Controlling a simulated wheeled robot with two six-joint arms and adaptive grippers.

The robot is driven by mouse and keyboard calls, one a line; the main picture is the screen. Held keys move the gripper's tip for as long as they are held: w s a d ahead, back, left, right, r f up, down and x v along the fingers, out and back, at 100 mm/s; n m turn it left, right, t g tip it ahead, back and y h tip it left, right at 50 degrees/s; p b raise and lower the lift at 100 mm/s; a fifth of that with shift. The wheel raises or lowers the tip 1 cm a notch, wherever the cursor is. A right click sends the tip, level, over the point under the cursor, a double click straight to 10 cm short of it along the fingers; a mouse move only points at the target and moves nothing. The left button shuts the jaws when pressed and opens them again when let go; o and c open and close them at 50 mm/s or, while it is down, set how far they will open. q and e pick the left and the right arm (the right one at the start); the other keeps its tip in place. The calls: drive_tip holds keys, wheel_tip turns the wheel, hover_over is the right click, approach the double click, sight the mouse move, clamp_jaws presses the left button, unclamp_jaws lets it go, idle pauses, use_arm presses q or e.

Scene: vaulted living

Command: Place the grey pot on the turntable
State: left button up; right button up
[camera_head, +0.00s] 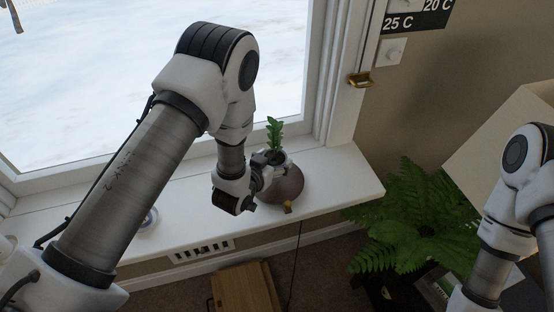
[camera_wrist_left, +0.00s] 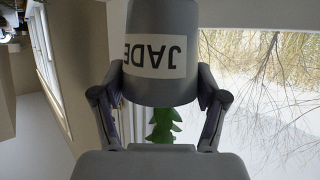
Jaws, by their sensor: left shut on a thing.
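The grey pot (camera_wrist_left: 163,55) carries a white label reading JADE, upside down in the left wrist view. A green plant sprouts from it, and the plant (camera_head: 274,137) also shows in the head view. My left gripper (camera_head: 268,172) is shut on the pot, with one finger on each side. The gripper hides part of the pot in the head view. A round brown disc (camera_head: 285,190), which looks like the turntable, lies on the white sill directly under the pot. I cannot tell whether the pot touches it. My right gripper is out of view.
The white window sill (camera_head: 345,185) is clear right of the disc. A small round object (camera_head: 150,218) stands on the sill at left, partly behind my arm. A fern (camera_head: 415,220) grows beside the sill's right end. A wooden box (camera_head: 247,288) sits below.

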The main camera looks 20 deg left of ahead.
use_arm(q)
drive_tip(key=f, duration=0.1)
drive_tip(key=w+f+p, duration=0.1)
drive_tip(key=f, duration=0.1)
drive_tip(key=shift+w+d+f+p, duration=0.15)
drive_tip(key=shift+w+f+p, duration=0.1)
drive_tip(key=shift+p, duration=0.1)
drive_tip(key=shift+w+f, duration=0.1)
drive_tip(key=shift+f, duration=0.05)
drive_tip(key=shift+f+b, duration=0.15)
drive_tip(key=shift+b, duration=0.2)
drive_tip(key=o, duration=1.5)
drive_tip(key=shift+c, duration=0.2)
